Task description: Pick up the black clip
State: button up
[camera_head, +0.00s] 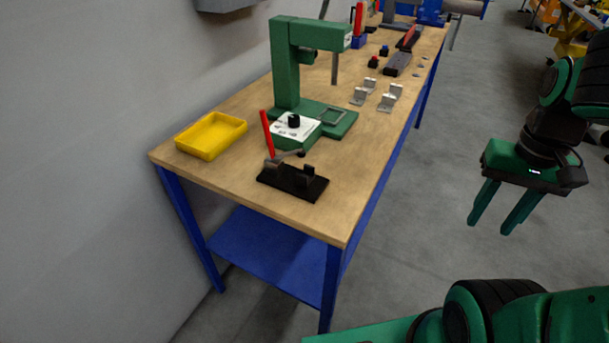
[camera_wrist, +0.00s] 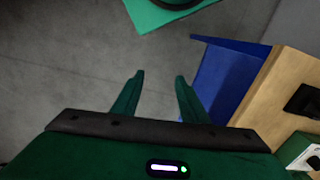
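A small upright black piece (camera_head: 308,174) stands on the right end of a black fixture (camera_head: 292,186) near the front of the wooden workbench (camera_head: 230,197); it may be the black clip, but it is too small to be sure. A toggle clamp with a red handle (camera_head: 267,134) is on the same fixture. Part of a black object, probably this fixture, shows at the right edge of the wrist view (camera_wrist: 304,100). My gripper (camera_head: 490,226) hangs right of the bench over the floor, open and empty. Its fingers are also apart in the wrist view (camera_wrist: 159,76).
A green press (camera_head: 287,65) stands behind the fixture and a yellow tray (camera_head: 211,135) lies at the left. Several metal brackets (camera_head: 386,102) lie farther back. The bench has blue legs and a blue lower shelf (camera_head: 265,255). Open floor (camera_head: 440,150) lies between bench and gripper.

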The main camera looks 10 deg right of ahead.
aim_at(303, 180)
jog(key=k, duration=1)
jog(key=z, duration=1.7)
jog(key=i, duration=1.4)
jog(key=u, duration=1.8)
